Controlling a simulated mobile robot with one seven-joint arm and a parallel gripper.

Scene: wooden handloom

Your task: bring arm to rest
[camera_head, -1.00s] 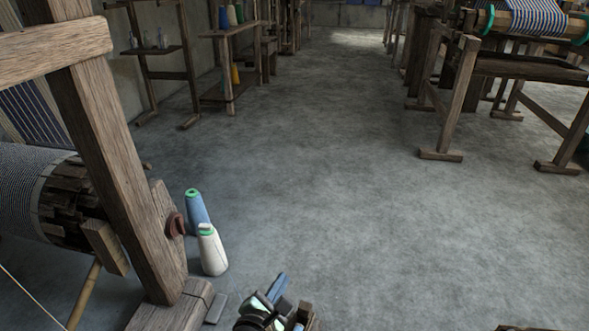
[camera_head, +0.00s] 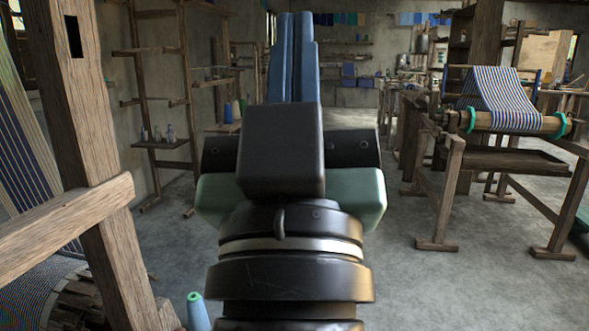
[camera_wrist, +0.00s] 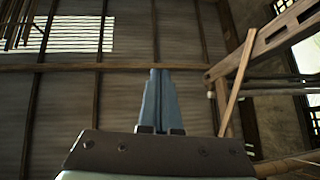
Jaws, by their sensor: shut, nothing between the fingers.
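My gripper (camera_head: 294,55) stands raised in the middle of the head view, its blue fingers pointing up and together, with nothing between them. Its dark and green wrist housing fills the centre below and hides part of the room behind. In the wrist view the fingers (camera_wrist: 158,98) also show shut and empty, against the corrugated roof and its beams. The gripper appears apart from everything around it.
A wooden loom frame (camera_head: 100,215) stands close on the left, with a blue cone (camera_head: 198,312) by its foot. Another loom with striped cloth (camera_head: 503,100) stands at the right. Shelves line the back left. Grey floor (camera_head: 400,285) lies open between.

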